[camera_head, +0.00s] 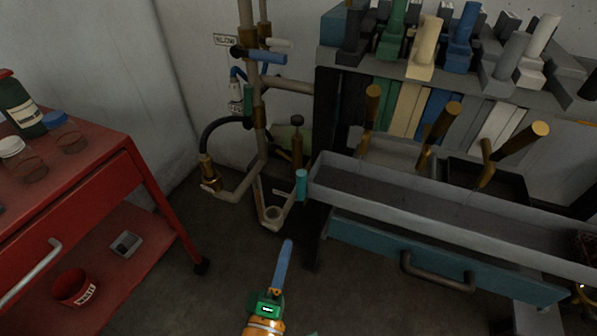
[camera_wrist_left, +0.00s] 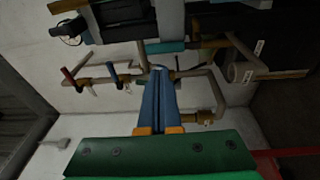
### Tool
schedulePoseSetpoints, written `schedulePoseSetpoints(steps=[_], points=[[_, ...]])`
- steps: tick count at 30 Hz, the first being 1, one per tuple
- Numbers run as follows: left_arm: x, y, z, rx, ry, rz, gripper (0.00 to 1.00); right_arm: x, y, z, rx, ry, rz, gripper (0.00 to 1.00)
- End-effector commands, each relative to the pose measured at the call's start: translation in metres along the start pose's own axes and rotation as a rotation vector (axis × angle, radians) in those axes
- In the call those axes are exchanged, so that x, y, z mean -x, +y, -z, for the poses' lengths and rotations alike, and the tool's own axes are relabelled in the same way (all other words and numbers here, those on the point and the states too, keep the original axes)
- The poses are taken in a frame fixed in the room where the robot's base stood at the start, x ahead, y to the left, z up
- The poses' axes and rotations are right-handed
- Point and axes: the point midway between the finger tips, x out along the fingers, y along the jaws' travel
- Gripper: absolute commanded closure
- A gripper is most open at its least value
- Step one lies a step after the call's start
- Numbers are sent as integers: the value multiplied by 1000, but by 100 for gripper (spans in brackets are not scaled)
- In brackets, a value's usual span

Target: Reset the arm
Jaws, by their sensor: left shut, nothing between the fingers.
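My left gripper (camera_head: 288,243) comes up from the bottom of the head view. Its blue fingers are shut together with nothing between them, and its orange and green body shows below them. They point up over the dark floor, left of the teal-fronted bench. The left wrist view shows the same blue fingers (camera_wrist_left: 160,72) side by side and closed, in front of pipework. I see no right gripper in either view.
A red cart (camera_head: 95,175) with jars stands at left. Pipes with a blue-handled valve (camera_head: 258,55) rise at the back wall. A grey trough (camera_head: 430,205) sits above a teal drawer (camera_head: 440,265) at right. Bare floor lies between cart and bench.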

Motion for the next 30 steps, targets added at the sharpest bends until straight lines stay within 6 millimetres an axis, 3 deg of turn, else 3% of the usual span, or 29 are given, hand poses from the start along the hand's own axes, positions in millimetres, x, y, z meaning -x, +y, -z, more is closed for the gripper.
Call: schedulePoseSetpoints(steps=[2,5,6,8,9,12,15,18,21,30], points=[[5,-32,-7,-170,-76,103,100,12,0,1,0,0,0,100],[37,-117,-9,-537,-279,349,100,30,0,3,0,0,0,100],[60,-153,-3,-682,-381,461,100,36,0,4,0,0,1,100],[102,-200,12,-867,-541,621,100,44,0,4,0,0,1,100],[133,-225,24,-967,-649,719,100,49,0,5,0,0,1,100],[209,-265,53,-1142,-910,926,100,58,0,6,-1,1,2,100],[268,-279,76,-1226,-1114,1060,100,64,-1,6,-1,1,3,100],[300,-283,87,-1256,-1228,1124,100,65,-1,6,-1,1,4,100],[310,-285,90,-1265,-1265,1142,100,65,-1,6,-1,0,4,100],[309,-285,90,-1263,-1261,1140,100,64,-1,6,-1,0,4,100]])
